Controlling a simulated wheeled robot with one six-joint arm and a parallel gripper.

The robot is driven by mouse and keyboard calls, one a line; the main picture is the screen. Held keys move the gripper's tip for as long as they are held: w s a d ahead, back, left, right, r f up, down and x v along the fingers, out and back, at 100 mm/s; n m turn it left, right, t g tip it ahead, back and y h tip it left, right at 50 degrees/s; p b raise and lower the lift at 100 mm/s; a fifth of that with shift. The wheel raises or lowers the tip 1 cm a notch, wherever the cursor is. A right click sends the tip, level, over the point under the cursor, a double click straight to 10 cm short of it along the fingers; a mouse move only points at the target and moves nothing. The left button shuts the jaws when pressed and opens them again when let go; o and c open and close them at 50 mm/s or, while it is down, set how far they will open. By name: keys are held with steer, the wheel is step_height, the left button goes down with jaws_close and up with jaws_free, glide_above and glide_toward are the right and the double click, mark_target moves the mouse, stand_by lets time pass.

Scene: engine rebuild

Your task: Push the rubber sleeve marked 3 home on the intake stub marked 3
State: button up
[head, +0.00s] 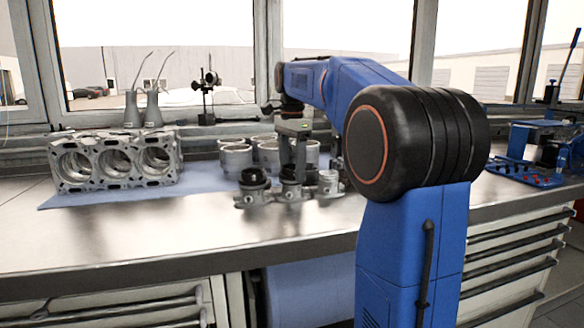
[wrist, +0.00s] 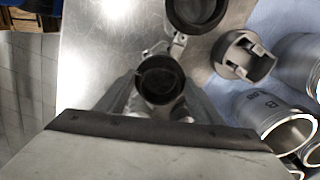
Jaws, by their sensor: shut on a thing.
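A small black rubber sleeve (wrist: 160,76) is between the fingers of my gripper (wrist: 158,92) in the wrist view. The gripper is shut on it. I cannot read a 3 on it. In the head view my gripper (head: 291,168) points down over the middle of the grey intake part (head: 290,196), which stands on the bench. A dark ring shows under the fingers there. The stub beneath is mostly hidden, so I cannot tell how far down the sleeve sits. Another black sleeve (head: 253,177) is at the intake's left end and also shows in the wrist view (wrist: 196,10).
Several metal cylinders (head: 236,159) stand close behind the intake on a blue mat (head: 75,200). A grey slotted part (wrist: 243,60) is near the held sleeve. An engine block (head: 116,160) sits at left. The bench front (head: 150,235) is clear.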

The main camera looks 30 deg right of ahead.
steer(key=shift+f, duration=0.15)
steer(key=o, duration=1.1)
step_height(320, 180, up, 8)
steer(key=shift+f, duration=0.25)
stand_by(0.5)
stand_by(0.5)
